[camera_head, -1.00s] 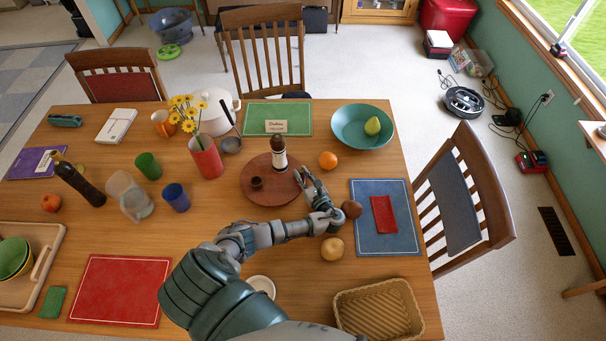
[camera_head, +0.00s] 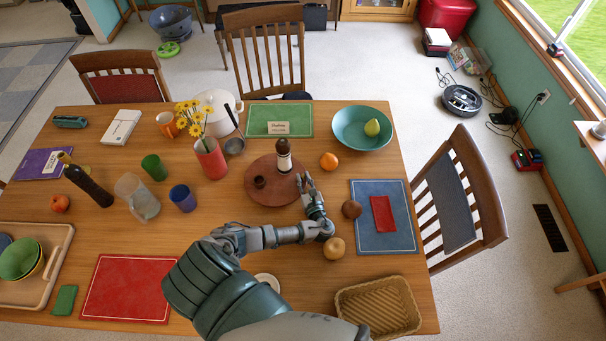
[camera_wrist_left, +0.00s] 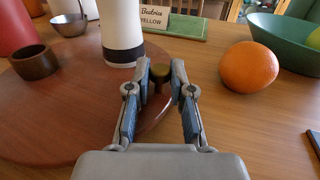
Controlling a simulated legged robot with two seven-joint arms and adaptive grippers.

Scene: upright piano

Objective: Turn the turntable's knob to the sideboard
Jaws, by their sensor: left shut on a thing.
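The turntable (camera_head: 262,194) is a round reddish-brown disc on the wooden table, near its middle. A white bottle with a dark top (camera_head: 284,158) and a small dark cup (camera_head: 259,182) stand on it. The turntable fills the left of the wrist view (camera_wrist_left: 70,120). Its knob (camera_wrist_left: 160,74) is a small dark brass-coloured post at the disc's right edge. My left gripper (camera_head: 305,182) is at that edge, and in the wrist view its fingers (camera_wrist_left: 160,82) are shut around the knob. The knob is hard to make out in the head view. My right gripper is not in view.
An orange (camera_head: 329,161) and a teal bowl (camera_head: 361,128) lie beyond the gripper to the right. A brown round fruit (camera_head: 351,209) and a yellowish one (camera_head: 334,248) are close to my left wrist. A red vase with flowers (camera_head: 211,160) stands left of the turntable.

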